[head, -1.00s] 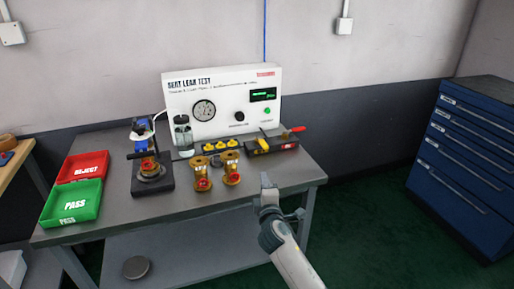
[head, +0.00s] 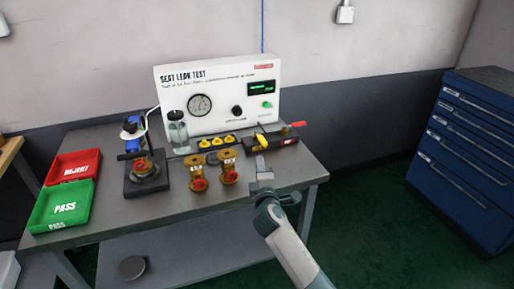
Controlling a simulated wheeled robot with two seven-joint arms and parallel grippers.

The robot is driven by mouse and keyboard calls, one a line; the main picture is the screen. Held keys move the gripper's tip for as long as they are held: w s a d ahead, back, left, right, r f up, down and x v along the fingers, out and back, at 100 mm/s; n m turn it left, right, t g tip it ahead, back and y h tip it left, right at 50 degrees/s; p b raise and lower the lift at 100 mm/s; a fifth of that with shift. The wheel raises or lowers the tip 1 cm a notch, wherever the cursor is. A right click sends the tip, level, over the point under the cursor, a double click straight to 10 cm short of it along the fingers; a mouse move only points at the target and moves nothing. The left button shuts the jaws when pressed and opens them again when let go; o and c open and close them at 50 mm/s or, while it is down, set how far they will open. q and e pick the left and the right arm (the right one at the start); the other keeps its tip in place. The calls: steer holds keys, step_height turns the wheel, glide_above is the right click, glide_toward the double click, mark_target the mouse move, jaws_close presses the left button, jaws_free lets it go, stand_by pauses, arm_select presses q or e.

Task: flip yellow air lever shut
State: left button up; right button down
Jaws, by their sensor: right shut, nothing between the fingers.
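The yellow air lever (head: 262,141) sits on a dark valve block (head: 284,143) at the right front of the leak test panel. The lever is small here and its exact angle is hard to tell. A red-handled lever (head: 297,125) is on the same block and points right. My right gripper (head: 261,163) is shut and empty. In the picture its fingertips are just below the yellow lever, near the block's front left end; I cannot tell whether they touch anything. My left gripper is not in view.
Two brass valves (head: 228,168) stand left of my right gripper. A clamp fixture (head: 146,180), the red reject tray (head: 73,167) and the green pass tray (head: 62,206) are further left. The white test panel (head: 220,95) stands behind. The bench's right front (head: 302,170) is clear.

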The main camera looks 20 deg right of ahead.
mark_target(260, 138)
steer(key=shift+x, duration=0.75)
steer(key=x, duration=0.3)
steer(key=shift+w, duration=0.3)
steer(key=x, duration=0.3)
steer(key=shift+w+d, duration=0.1)
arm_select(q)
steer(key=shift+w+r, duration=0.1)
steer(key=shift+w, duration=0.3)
arm_select(e)
steer(key=shift+w+d, duration=0.1)
steer(key=shift+w, duration=0.55)
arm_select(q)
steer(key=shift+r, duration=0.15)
arm_select(e)
steer(key=shift+d, duration=0.1)
steer(key=shift+s+d+r+y+p, duration=0.1)
steer(key=shift+d+y+p, duration=0.05)
steer(key=shift+y+p, duration=0.2)
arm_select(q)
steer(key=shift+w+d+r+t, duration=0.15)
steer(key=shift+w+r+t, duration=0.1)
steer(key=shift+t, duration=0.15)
arm_select(e)
steer(key=shift+n, duration=0.3)
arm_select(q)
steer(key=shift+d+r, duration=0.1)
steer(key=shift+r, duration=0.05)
arm_select(e)
steer(key=shift+d+y, duration=0.1)
steer(key=shift+y, duration=0.15)
